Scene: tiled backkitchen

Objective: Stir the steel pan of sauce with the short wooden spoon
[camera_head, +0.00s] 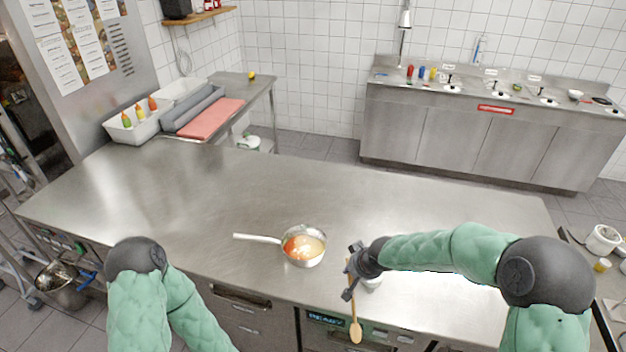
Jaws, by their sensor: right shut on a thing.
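The steel pan (316,235) sits on the steel counter with its pale handle pointing left. It holds orange-red and cream sauce (303,247). My right gripper (350,284) is to the right of the pan, shut on the short wooden spoon (355,318). The spoon's wide end points toward the bottom of the view, over the counter's front edge, apart from the pan. The gripper hides part of the handle. My left arm shows at the lower left, but its gripper is out of view.
A small white item (373,283) is partly hidden behind my right gripper. The steel counter (190,210) is clear left of the pan. A white bin with bottles (137,125) and a red board (212,119) lie beyond its far left end.

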